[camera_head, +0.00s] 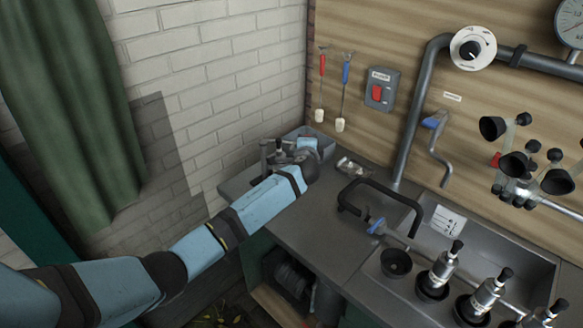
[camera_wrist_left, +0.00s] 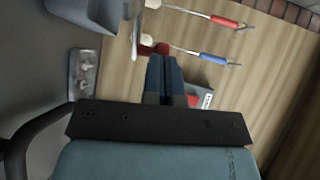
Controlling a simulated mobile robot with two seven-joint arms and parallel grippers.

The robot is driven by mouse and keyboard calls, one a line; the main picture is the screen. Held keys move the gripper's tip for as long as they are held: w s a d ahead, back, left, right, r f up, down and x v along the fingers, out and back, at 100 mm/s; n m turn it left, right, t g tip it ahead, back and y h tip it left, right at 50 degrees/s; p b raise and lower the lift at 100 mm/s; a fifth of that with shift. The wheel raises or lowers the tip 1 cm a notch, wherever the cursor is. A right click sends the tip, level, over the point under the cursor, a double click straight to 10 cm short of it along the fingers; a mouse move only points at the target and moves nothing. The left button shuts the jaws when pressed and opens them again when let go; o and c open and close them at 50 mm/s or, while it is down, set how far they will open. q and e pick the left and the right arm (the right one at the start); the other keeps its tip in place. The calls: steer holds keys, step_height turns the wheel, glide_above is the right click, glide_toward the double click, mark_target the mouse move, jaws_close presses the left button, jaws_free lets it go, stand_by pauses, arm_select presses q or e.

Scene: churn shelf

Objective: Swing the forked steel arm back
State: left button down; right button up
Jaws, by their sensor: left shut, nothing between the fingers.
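A steel bar with a blue grip (camera_head: 376,226) lies over the counter at the sink's left end, beside a black U-shaped frame (camera_head: 380,184). At the right, a steel arm (camera_head: 560,209) reaches out near several black cups. I cannot tell for sure which of these is the forked steel arm. My left gripper (camera_wrist_left: 165,78) is shut and empty in the left wrist view, with the wooden wall behind it. In the head view my left wrist hides its fingertips, over the counter's back left corner. The black frame also shows in the left wrist view (camera_wrist_left: 25,140), apart from the gripper.
A grey-blue bin (camera_head: 318,137) and a small tray (camera_head: 354,168) stand at the counter's back. Red-handled (camera_head: 322,66) and blue-handled (camera_head: 346,72) brushes and a switch box (camera_head: 381,90) are on the wall. Several black-topped steel cups (camera_head: 440,265) stand at the front.

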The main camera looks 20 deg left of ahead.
arm_select(q)
steer(key=w+a+n+g+y+b, duration=0.2)
steer(key=w+n+g+y+b, duration=0.1)
steer(key=w+n+y+b, duration=0.2)
steer(key=w+b, duration=0.2)
steer(key=b, duration=0.2)
steer(key=shift+a+r+g+y, duration=0.35)
steer(key=shift+a+g+y, duration=0.05)
arm_select(e)
step_height(320, 180, down, 9)
steer(key=m, duration=0.1)
steer(key=shift+w+a+g, duration=0.15)
steer(key=shift+a+g, duration=0.05)
steer(key=shift+g, duration=0.1)
arm_select(q)
steer(key=shift+w+a+r, duration=0.1)
steer(key=shift+r, duration=0.05)
arm_select(e)
steer(key=shift+d, duration=0.15)
